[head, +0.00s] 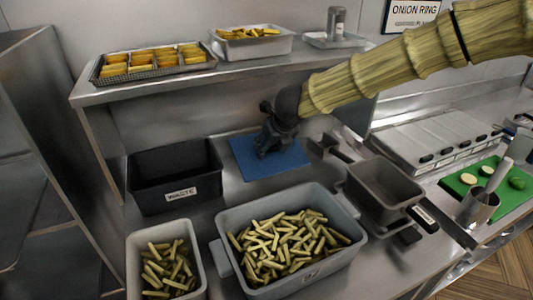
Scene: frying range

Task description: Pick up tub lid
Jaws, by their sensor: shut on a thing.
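In the head view a flat blue rectangular piece (243,158), the only lid-like thing I see, shows at the back of the steel counter. I take it to be the tub lid. My gripper (271,149) comes down over its middle from the upper right, with its dark fingers pointing down. The fingers are shut, apparently on the lid, but the grip point is hidden by the fingers themselves. The lid looks level; I cannot tell whether it rests on the counter or is slightly above it.
A black waste bin (165,185) stands left of the lid. Grey tubs of fries, one large (308,285) and one small (132,262), stand in front. A dark fryer basket (384,190) is to the right. A shelf (200,80) with food trays runs above and behind.

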